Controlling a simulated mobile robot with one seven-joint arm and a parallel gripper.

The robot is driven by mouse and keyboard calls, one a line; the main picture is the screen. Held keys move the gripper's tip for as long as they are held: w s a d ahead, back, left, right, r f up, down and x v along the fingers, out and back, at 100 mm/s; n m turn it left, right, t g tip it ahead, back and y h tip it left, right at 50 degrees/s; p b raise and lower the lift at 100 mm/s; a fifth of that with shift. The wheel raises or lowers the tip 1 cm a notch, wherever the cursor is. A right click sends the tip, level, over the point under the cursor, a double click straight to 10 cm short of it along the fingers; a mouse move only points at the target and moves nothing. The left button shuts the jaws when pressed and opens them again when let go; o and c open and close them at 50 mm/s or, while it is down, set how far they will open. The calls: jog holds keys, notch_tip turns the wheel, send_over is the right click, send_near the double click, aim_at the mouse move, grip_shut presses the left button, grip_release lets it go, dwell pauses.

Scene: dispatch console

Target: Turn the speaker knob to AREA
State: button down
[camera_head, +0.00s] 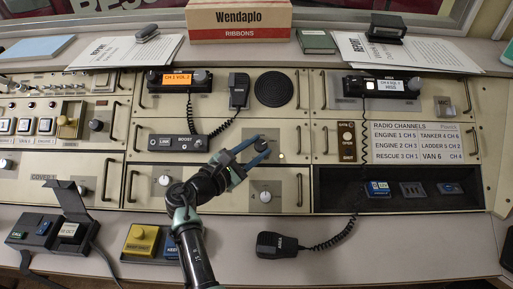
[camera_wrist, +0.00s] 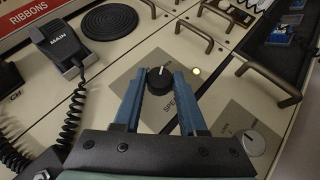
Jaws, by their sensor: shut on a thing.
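The speaker knob (camera_wrist: 159,84) is round and black with a white pointer line. It sits on a grey plate in the middle panel, and its pointer aims toward the top of the wrist view, slightly right. The knob also shows in the head view (camera_head: 263,144). My gripper (camera_wrist: 161,76) has its two blue fingers on either side of the knob, shut on it. It reaches the knob from the lower left in the head view (camera_head: 261,148). The plate's lettering starts "SPE"; the rest and the AREA mark are hidden or too small to read.
A small pale light (camera_wrist: 197,72) is beside the knob plate. A second, silver knob (camera_wrist: 249,144) sits on a plate below. The MAIN microphone (camera_wrist: 61,47) and its coiled cord are at left. A round speaker grille (camera_head: 273,89) is above. Metal handles (camera_head: 299,189) stick out nearby.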

jog(key=shift+c, duration=2.4)
grip_release()
jog(key=shift+s+a, duration=0.1)
jog(key=p+v, duration=0.1)
jog(key=v, duration=1.1)
jog(key=shift+s+a+r+p, duration=0.15)
jog(key=shift+s+a+p, duration=0.05)
jog(key=shift+s+p, duration=0.15)
jog(key=shift+w, duration=0.1)
